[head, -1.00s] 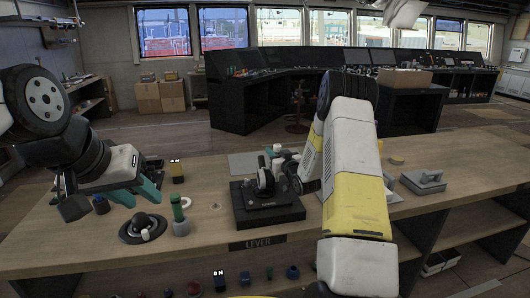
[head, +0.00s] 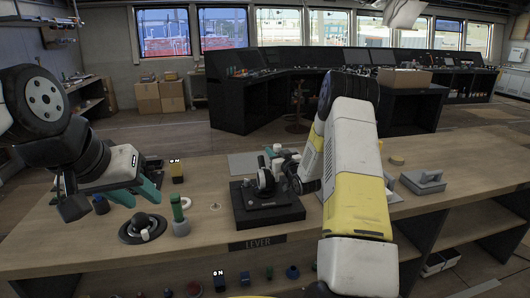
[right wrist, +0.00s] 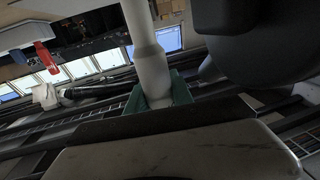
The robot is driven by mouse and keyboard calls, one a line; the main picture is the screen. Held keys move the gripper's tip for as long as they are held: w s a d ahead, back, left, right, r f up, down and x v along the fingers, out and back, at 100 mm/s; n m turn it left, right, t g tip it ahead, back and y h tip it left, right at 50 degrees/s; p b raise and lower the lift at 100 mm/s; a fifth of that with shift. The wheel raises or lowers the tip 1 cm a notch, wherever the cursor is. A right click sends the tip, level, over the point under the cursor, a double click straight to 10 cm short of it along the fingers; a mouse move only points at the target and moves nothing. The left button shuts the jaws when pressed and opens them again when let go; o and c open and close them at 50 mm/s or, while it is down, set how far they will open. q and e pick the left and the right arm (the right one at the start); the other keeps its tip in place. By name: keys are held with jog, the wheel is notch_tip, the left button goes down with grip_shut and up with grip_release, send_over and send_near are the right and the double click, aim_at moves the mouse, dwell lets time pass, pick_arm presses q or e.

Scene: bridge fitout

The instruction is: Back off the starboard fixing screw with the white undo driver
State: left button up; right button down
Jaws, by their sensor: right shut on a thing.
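The white driver (right wrist: 150,60) shows in the right wrist view as a pale shaft between green finger pads. My right gripper (right wrist: 158,92) is shut on it. In the head view, my right arm hides most of that gripper, behind and to the right of the lever unit. The lever unit (head: 268,210) is a black block with a dark round lever part on top, standing on the bench. I cannot make out the starboard fixing screw. My left gripper (head: 137,194) has teal fingertips spread apart, empty, above the bench at the left.
A green-handled tool (head: 177,207) stands in a pale holder beside a black dome with a white knob (head: 145,235). A LEVER label (head: 258,242) is on the wooden bench's front edge.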

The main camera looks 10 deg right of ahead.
jog(key=shift+r, duration=3)
